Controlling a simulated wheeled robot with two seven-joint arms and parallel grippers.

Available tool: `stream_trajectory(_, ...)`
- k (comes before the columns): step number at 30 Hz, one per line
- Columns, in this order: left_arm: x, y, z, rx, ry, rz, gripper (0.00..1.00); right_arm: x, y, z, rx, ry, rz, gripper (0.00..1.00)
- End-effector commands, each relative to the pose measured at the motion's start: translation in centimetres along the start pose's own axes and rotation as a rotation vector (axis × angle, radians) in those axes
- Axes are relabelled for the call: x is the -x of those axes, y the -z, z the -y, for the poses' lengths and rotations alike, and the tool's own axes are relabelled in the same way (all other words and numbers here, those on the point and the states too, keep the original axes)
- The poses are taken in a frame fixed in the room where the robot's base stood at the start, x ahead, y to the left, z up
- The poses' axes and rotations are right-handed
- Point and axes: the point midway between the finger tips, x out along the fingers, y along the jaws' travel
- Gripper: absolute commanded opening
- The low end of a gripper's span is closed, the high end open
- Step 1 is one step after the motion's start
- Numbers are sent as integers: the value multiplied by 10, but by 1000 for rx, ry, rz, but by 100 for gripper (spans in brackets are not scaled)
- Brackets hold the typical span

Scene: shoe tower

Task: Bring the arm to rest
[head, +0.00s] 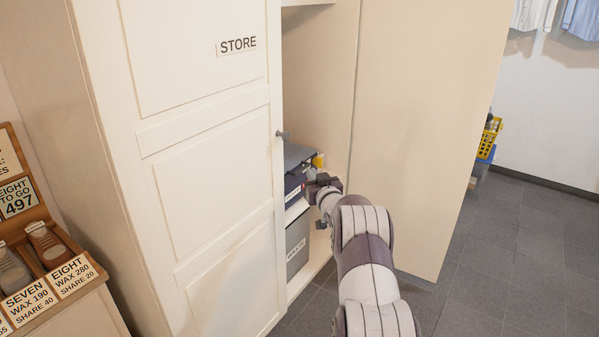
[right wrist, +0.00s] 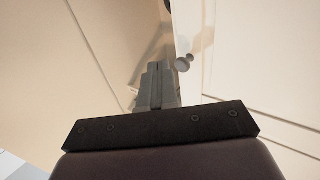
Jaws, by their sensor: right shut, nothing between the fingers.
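My right arm reaches forward from the bottom of the head view to the opening of a cream cabinet. Its gripper (head: 318,186) is at the opening, beside the edge of the door marked STORE (head: 205,160). In the right wrist view the two grey fingers (right wrist: 157,85) are together with nothing between them. A round door knob (right wrist: 184,63) shows just right of the fingertips there, seemingly apart from them. The same knob (head: 282,134) is above and left of the gripper in the head view. My left gripper is not in view.
A wide cream panel (head: 430,120), seemingly an open door, stands right of my forearm. Inside the cabinet are a dark box (head: 296,160) and a grey bin (head: 297,245). A wooden display (head: 45,225) stands at left. Grey floor (head: 530,270) is clear at right.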

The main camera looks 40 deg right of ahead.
Motion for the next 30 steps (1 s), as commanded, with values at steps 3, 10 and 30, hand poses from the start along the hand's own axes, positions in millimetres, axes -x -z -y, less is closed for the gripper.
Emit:
stream_trajectory(3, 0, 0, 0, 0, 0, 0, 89, 11, 0, -9, -1, -2, 0, 0)
stream_trajectory(10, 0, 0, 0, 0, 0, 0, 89, 15, 0, -12, -1, 0, 0, 0)
stream_trajectory(30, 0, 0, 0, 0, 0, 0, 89, 344, -140, 158, 61, 16, 1400, 0)
